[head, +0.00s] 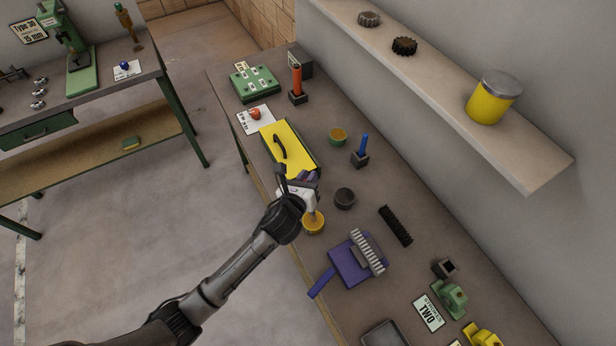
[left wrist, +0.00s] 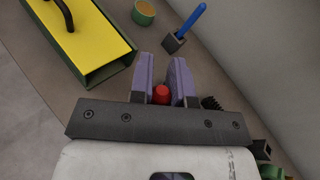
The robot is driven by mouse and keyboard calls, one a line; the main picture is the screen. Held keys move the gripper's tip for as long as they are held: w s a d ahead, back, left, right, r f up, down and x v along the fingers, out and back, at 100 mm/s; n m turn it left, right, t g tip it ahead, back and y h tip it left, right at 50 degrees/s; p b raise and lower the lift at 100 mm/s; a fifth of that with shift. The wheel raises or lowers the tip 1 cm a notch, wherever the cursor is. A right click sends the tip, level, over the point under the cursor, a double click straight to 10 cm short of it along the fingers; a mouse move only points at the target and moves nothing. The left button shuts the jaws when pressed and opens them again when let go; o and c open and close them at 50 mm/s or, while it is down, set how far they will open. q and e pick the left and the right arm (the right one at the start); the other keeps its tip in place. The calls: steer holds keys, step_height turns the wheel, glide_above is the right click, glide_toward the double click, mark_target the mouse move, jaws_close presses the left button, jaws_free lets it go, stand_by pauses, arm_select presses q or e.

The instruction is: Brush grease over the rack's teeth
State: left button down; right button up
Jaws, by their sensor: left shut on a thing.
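My left gripper (head: 308,180) is over the near edge of the bench. In the left wrist view its two purple fingers (left wrist: 162,78) are shut on a red-ended thing (left wrist: 161,94), which looks like a brush handle. Its lower end is mostly hidden. A yellow pot (head: 313,223) stands just below the gripper; I cannot tell whether the held thing reaches into it. A pale toothed rack (head: 367,252) lies on a purple holder (head: 345,262) with a handle, to the right of the pot. A dark toothed bar (head: 395,225) lies beyond it. My right gripper is not in view.
A yellow-topped green box (head: 288,149) with a black handle stands beyond the gripper. A blue-handled tool (head: 362,147) stands in a block, near a green pot (head: 338,136). A dark round pot (head: 344,198) is close to the gripper. An empty dark block (head: 445,268) stands at right.

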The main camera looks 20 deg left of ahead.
arm_select(q)
steer(key=shift+f, duration=0.45)
stand_by(0.3)
stand_by(1.1)
steer(key=shift+f, duration=0.15)
stand_by(0.8)
step_height(320, 180, up, 7)
steer(key=p, duration=0.8)
steer(key=shift+p, duration=0.3)
stand_by(0.6)
